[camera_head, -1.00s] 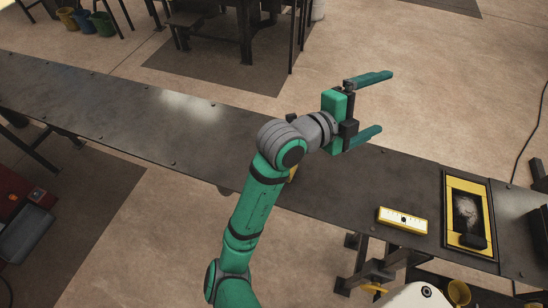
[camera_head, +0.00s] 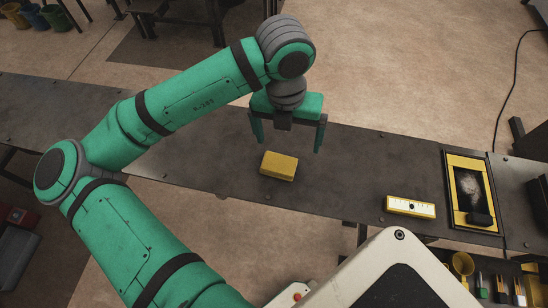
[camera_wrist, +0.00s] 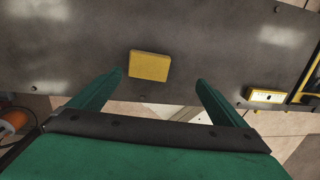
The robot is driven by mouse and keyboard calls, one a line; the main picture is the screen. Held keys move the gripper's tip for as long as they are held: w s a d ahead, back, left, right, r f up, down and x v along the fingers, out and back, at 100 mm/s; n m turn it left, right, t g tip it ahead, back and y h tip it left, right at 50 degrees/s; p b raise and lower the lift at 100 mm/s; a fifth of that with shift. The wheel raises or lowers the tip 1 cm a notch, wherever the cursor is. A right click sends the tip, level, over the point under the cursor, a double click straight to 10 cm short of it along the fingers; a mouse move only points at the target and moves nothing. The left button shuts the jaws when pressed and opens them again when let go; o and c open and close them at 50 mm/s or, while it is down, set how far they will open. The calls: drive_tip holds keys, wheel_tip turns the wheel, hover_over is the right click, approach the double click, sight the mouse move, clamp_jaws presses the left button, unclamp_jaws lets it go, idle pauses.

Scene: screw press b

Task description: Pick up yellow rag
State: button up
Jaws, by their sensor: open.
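The yellow rag (camera_head: 279,166) is a small folded block-like pad lying flat on the dark metal bench. In the wrist view the rag (camera_wrist: 149,65) lies beyond my fingertips, between their lines and nearer the left finger. My gripper (camera_head: 287,146) is open and empty, pointing down above the bench close to the rag, its two green fingers wide apart. My gripper (camera_wrist: 160,78) does not touch the rag in the wrist view.
The dark bench (camera_head: 340,160) is clear around the rag. To the right lie a yellow-and-white level-like block (camera_head: 411,206) and a yellow-framed tray (camera_head: 457,200) with a dark block in it. A yellow cup (camera_head: 462,264) stands below the bench edge.

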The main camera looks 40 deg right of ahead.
sight(279, 163)
drive_tip(key=shift+y, duration=0.4)
drive_tip(key=shift+w+a+f, duration=0.15)
drive_tip(key=shift+a+f, duration=0.15)
drive_tip(key=shift+f, duration=1.45)
drive_tip(key=shift+w+a+f, duration=0.15)
drive_tip(key=shift+a+f, duration=0.1)
drive_tip(key=shift+f, duration=1.55)
drive_tip(key=shift+w+a+f, duration=0.15)
drive_tip(key=shift+a+f, duration=0.15)
drive_tip(key=shift+f, duration=1.45)
drive_tip(key=c, duration=1.1)
